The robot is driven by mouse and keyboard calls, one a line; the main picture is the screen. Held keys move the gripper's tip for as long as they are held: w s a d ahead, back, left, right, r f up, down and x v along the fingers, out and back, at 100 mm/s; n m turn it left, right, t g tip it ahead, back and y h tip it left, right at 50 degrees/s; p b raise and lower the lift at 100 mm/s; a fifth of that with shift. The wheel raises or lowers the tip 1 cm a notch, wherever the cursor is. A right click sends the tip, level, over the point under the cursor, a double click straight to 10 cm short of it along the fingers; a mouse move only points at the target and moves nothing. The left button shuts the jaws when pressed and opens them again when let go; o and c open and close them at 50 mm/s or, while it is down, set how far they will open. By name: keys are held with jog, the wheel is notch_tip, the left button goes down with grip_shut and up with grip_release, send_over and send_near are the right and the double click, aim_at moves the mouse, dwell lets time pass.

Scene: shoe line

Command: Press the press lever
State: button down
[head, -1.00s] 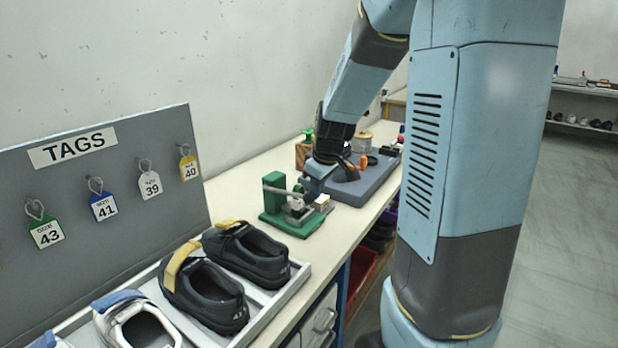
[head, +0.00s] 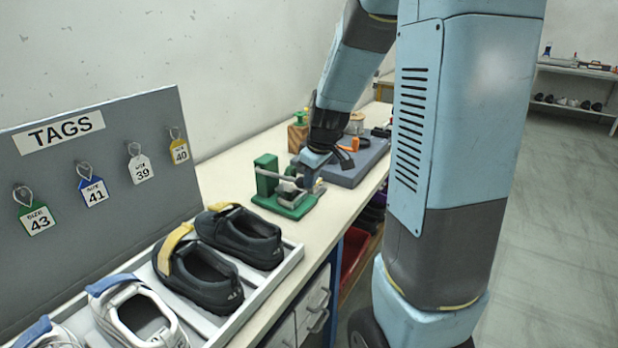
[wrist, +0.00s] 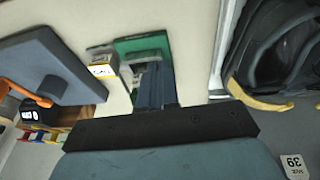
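The press (head: 265,178) is a small green fixture with an upright post and a flat base on the bench. Its grey lever (head: 280,177) runs from the post toward my gripper (head: 308,182). In the wrist view, the green base (wrist: 140,46) and grey metal parts show just beyond my dark fingers (wrist: 156,85). The fingers lie close together and look shut, with nothing seen between them. In the head view the fingertips are at the lever's free end; whether they touch it I cannot tell.
A tray (head: 290,262) of shoes stands in front of the press. A tag board (head: 100,190) stands at left. A blue-grey platform (head: 350,172) lies beyond the press. A small labelled box (wrist: 102,68) sits beside the press. Bare bench top lies around the press.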

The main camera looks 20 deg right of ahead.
jog(key=s+d+r, duration=0.2)
jog(key=s+r, duration=0.4)
jog(key=r, duration=0.5)
jog(key=shift+s+d, duration=0.4)
jog(key=shift+r, duration=0.1)
jog(key=s+a+r+m+t, duration=0.1)
jog(key=s+a+r+m, duration=0.1)
jog(key=s, duration=0.6)
jog(key=s+a+r+m+t+h, duration=0.1)
jog(key=s+a+r+m, duration=0.2)
jog(key=s+a+m, duration=0.2)
jog(key=shift+s, duration=1.35)
